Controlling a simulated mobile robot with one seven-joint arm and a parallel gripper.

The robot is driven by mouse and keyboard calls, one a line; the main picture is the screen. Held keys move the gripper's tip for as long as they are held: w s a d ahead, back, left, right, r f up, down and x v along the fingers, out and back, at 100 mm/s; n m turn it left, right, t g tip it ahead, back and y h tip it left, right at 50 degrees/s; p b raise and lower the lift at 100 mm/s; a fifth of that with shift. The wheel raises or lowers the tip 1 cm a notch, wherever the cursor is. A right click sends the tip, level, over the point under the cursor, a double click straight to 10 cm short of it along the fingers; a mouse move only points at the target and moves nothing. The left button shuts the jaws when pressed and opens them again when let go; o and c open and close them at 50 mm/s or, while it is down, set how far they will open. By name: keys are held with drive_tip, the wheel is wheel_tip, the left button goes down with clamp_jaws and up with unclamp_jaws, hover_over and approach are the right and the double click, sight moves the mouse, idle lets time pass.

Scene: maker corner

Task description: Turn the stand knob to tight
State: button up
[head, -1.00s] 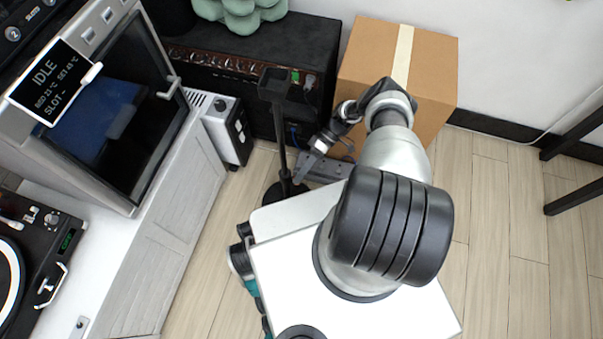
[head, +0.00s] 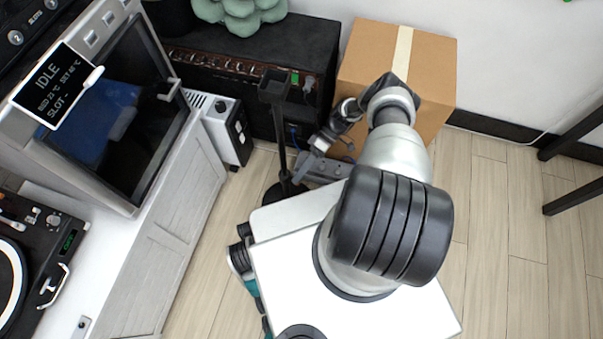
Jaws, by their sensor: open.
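A black stand (head: 280,131) with a thin upright pole rises from a round base on the floor, in front of the amplifier. Its top carries a small dark tray-like head (head: 273,85). I cannot make out the stand's knob; it is too small or hidden near the pole. My gripper (head: 301,172) is open, pointing down and left, just to the right of the pole's lower part. I cannot tell whether it touches the stand, and I see nothing held in it.
A black amplifier (head: 245,66) stands behind the stand. A cardboard box (head: 425,75) is behind my arm. A small white unit (head: 226,130) and a grey cabinet (head: 180,235) with a screened machine (head: 115,110) stand left. Floor between cabinet and stand is clear.

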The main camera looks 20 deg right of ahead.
wheel_tip(320, 180, up, 8)
drive_tip(key=p, duration=0.2)
drive_tip(key=shift+r+p, duration=0.25)
drive_tip(key=shift+p, duration=0.15)
